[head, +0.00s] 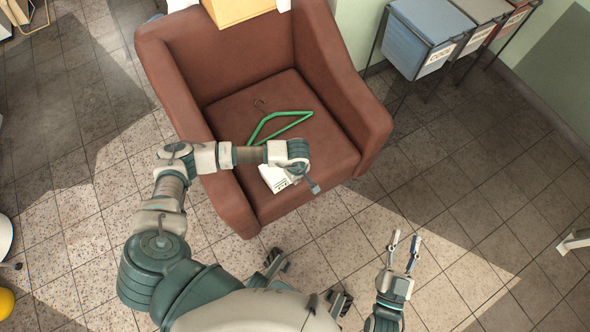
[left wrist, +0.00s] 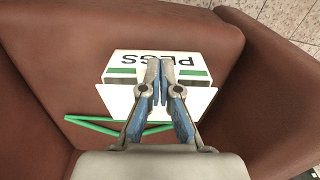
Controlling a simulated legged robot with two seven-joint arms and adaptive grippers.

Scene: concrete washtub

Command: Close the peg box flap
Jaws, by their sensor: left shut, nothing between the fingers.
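The peg box (left wrist: 130,62) is white with green stripes and the word PEGS, upside down in the left wrist view. It lies on the seat of a brown armchair. Its white flap (left wrist: 116,100) stands out from the near edge, open. My left gripper (left wrist: 161,65) is shut and empty, its fingertips over the lettering; I cannot tell whether they touch the box. In the head view the left gripper (head: 314,187) hides part of the box (head: 271,178). My right gripper (head: 405,250) is open and empty above the floor, right of the armchair.
A green hanger (head: 258,128) lies on the seat beside the box. The brown armchair (head: 235,208) has raised arms and a back around the seat. A yellow box (head: 235,10) is at the chair's back. Bins (head: 420,40) stand upper right.

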